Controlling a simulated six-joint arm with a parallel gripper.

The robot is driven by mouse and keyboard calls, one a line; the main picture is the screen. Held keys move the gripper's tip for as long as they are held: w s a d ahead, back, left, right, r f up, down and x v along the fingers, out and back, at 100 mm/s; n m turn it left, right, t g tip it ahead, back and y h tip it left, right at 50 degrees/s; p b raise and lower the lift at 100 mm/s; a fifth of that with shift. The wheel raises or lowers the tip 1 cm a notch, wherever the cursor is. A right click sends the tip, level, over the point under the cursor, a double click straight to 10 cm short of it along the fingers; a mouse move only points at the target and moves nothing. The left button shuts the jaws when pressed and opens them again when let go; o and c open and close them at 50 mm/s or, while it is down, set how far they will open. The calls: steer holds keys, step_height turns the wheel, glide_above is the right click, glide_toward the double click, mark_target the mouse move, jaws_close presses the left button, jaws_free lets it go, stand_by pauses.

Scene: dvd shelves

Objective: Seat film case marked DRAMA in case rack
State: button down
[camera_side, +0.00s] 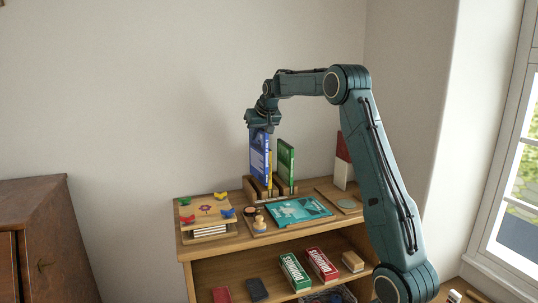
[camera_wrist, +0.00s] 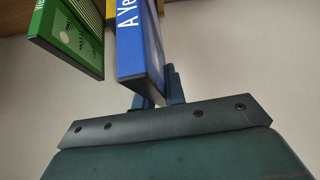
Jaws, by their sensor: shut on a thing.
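A blue film case (camera_side: 259,155) stands upright under my gripper (camera_side: 262,127), which is shut on its top end. In the wrist view the blue case (camera_wrist: 139,40) shows white lettering starting "A Ye"; I cannot read the word DRAMA on it. The wooden case rack (camera_side: 249,188) is on top of the shelf unit. The blue case's lower end is at the rack, but I cannot tell how deep it sits in a slot. A green case (camera_side: 286,162) stands in the rack to the right, apart from the blue one; it also shows in the wrist view (camera_wrist: 68,32).
A teal case (camera_side: 298,211) lies flat in front of the rack. A red and white upright piece (camera_side: 343,163) stands at right. Domino boxes (camera_side: 322,264) are on the lower shelf.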

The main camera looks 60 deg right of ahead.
mark_target(252, 151)
steer(key=shift+m+g+h, duration=0.3)
steer(key=shift+m, duration=0.4)
steer(key=shift+w+x, duration=0.2)
steer(key=shift+x, duration=1.25)
steer(key=shift+w+x, duration=0.2)
steer(key=shift+x, duration=1.25)
steer(key=shift+a, duration=0.2)
steer(key=shift+f, duration=1.5)
steer(key=c, duration=1.5)
jaws_free()
steer(key=shift+o, duration=0.2)
steer(key=shift+v, duration=0.9)
steer(key=v, duration=1)
steer(key=shift+r, duration=0.25)
